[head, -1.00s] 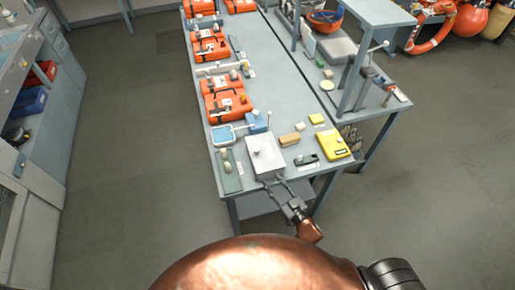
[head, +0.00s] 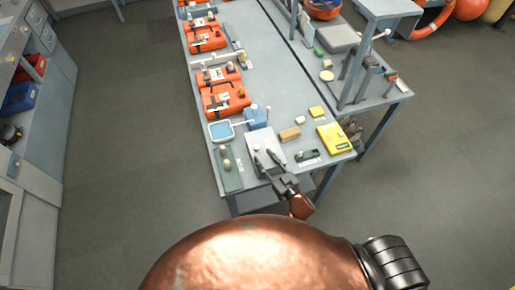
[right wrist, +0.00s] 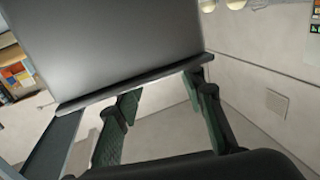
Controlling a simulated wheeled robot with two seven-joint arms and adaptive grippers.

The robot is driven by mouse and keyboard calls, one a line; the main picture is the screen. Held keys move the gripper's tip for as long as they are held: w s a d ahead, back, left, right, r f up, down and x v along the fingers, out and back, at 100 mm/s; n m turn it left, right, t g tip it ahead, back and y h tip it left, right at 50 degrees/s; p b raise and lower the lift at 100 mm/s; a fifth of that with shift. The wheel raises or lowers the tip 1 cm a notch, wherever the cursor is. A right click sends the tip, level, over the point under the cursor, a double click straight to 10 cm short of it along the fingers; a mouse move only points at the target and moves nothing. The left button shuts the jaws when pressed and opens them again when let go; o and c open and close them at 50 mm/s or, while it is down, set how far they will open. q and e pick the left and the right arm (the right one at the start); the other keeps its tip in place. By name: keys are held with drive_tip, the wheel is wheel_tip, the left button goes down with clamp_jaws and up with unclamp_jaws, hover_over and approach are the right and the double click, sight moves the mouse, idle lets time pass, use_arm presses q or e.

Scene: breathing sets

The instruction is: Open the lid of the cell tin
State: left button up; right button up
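The cell tin appears to be the pale grey box (head: 264,146) at the near end of the long table, its light top facing up in the head view. I cannot tell whether its lid is raised. My right gripper (head: 267,159) reaches over the tin's near part with its two fingers apart. In the right wrist view, the green-padded fingers (right wrist: 160,125) stand apart below a large grey panel (right wrist: 120,45) with a dark edge. This panel may be part of the tin; contact is unclear. My left gripper is not in view.
A green tray (head: 228,170) lies left of the tin, with a blue-rimmed dish (head: 221,130) behind it. A blue block (head: 257,117), a tan block (head: 289,134), a dark device (head: 308,156) and a yellow case (head: 335,138) stand nearby. Orange cases (head: 225,100) line the left edge.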

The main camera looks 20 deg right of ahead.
sight(258, 149)
drive_tip(key=x, duration=0.4)
drive_tip(key=shift+w, duration=0.1)
drive_tip(key=shift+w+a, duration=0.1)
drive_tip(key=shift+w, duration=0.3)
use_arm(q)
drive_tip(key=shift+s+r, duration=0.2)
use_arm(e)
clamp_jaws()
